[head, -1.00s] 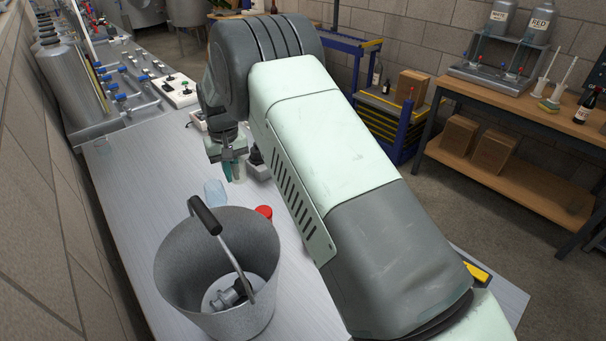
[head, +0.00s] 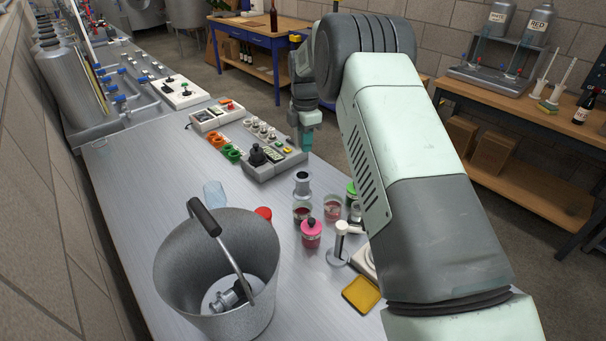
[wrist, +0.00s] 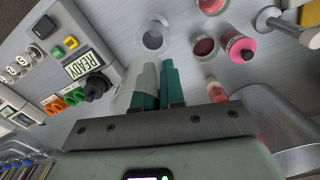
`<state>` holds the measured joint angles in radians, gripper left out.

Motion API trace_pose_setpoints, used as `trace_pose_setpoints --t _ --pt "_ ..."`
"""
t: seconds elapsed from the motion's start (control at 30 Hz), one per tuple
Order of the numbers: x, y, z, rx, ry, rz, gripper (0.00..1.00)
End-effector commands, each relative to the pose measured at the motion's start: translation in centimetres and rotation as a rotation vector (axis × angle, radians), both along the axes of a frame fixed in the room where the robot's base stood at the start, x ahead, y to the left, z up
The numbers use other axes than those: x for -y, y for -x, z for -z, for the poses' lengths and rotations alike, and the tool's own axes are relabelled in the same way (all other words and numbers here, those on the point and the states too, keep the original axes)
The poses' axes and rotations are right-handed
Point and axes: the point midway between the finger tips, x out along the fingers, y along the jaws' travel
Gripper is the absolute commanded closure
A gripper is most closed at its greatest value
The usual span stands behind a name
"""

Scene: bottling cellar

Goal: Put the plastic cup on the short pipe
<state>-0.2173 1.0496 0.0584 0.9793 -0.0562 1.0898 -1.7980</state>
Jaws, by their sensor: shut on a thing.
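My gripper (wrist: 156,88) is shut on a whitish, translucent plastic cup (wrist: 124,92), seen beside the teal fingers in the wrist view. In the head view my gripper (head: 306,135) is above the table, near the right end of the control box, and the cup cannot be made out there. The short pipe (head: 302,185), a grey metal tube with a wider rim, stands upright on the table, nearer the camera than my gripper. In the wrist view its round open end (wrist: 154,37) shows beyond the fingertips, apart from the held cup.
Cups with red contents (head: 333,208) and a pink bottle (head: 311,235) stand close to the pipe. A metal bucket (head: 180,265) is at the front left, with a clear bluish vessel (head: 214,192) behind it. The control box (head: 268,165) lies farther back.

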Motion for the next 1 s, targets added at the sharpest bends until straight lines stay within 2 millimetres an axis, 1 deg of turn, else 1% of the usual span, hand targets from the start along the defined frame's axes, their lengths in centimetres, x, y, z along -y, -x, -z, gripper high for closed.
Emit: trace_pose_setpoints --t 0.1,0.2,0.3,0.47,0.67,0.73,1.0 --pt "0.1 0.1 2.3 -0.006 0.002 -0.01 1.0" --pt "0.1 0.1 4.2 -0.006 0.002 -0.01 1.0" --pt "0.1 0.1 5.4 -0.004 0.001 -0.01 1.0" --pt "0.0 0.1 6.5 -0.003 0.001 -0.009 1.0" --pt "0.1 0.1 9.3 -0.003 0.002 -0.009 1.0" --pt "0.1 0.0 9.6 -0.002 0.001 -0.008 1.0" --pt "0.1 0.0 9.7 -0.002 0.0 -0.008 1.0"
